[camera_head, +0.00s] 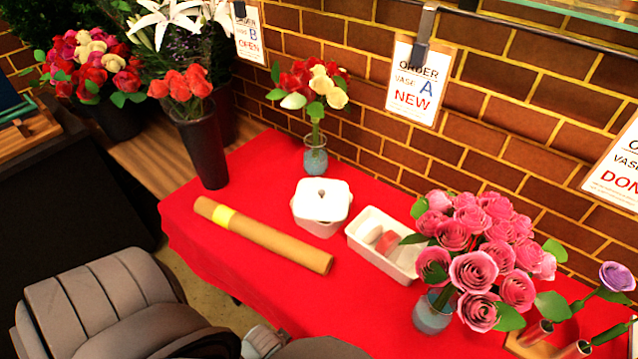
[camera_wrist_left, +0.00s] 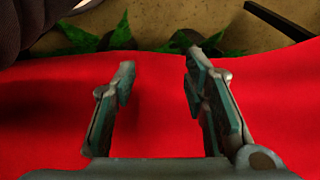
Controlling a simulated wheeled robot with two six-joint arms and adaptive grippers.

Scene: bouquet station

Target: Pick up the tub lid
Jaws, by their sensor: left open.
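The white tub (camera_head: 320,226) stands on the red cloth near the middle of the head view. Its white lid (camera_head: 336,198), rounded-square with a small knob on top, sits on the tub. My left gripper (camera_wrist_left: 160,63) is open and empty in the left wrist view, with red cloth between and below its fingers. The tub and lid do not show in that view. In the head view my left arm comes in at lower left, and a part of the gripper shows at the bottom edge, nearer to me than the tub and apart from it. My right gripper is not in view.
A brown paper roll (camera_head: 270,238) with a yellow band lies left of the tub. A white tray (camera_head: 379,255) with small items is to the right. Vases of red-yellow (camera_head: 316,160) and pink flowers (camera_head: 432,314) stand behind and front right. A brick wall backs the table.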

